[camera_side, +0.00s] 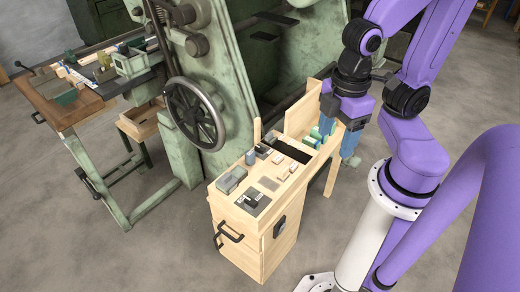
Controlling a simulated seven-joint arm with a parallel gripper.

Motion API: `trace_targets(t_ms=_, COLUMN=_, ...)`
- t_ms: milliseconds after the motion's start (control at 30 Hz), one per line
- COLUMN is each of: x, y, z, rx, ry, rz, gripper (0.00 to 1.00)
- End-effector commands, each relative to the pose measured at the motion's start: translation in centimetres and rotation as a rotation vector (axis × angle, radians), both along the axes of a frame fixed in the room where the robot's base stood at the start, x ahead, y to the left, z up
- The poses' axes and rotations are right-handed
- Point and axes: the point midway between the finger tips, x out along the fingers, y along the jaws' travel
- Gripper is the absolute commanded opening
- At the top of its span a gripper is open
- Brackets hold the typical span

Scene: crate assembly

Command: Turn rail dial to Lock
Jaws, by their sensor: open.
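A wooden bench-like crate unit (250,240) stands in the middle of the view. On its top near the front corner is a small dark square fitting (253,201) with a black knob and tiny marks too small to read. A second dark fitting with a round knob (280,227) sits on its right-hand side face. I cannot tell which one is the rail dial, or how either is turned. My gripper (338,137) is open at the unit's far end, its blue fingers pointing down around or beside green blocks (318,133). The fingers partly hide that end.
Grey bins (231,180), small blocks and a dark slot (292,151) lie on the unit's top. A wooden panel (302,115) rises at its back. A large green machine with a handwheel (194,113) stands close behind left. A cluttered workbench (80,105) is farther left.

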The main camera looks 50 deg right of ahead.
Motion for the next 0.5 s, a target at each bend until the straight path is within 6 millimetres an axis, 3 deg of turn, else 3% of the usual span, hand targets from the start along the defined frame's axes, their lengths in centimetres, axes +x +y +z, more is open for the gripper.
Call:
trace_targets(t_ms=33, x=0.0, y=0.0, z=0.0, rx=0.000, ry=0.000, rz=0.000, gripper=0.56)
trace_targets(t_ms=67, x=0.0, y=0.0, z=0.0, rx=0.000, ry=0.000, rz=-0.001, gripper=0.49)
trace_targets(t_ms=267, x=2.5, y=1.1, z=-0.2, rx=-0.005, ry=0.002, rz=-0.068, gripper=0.49)
trace_targets(t_ms=500, x=10.4, y=2.6, z=-1.7, rx=-0.012, ry=0.007, rz=-0.258, gripper=0.49)
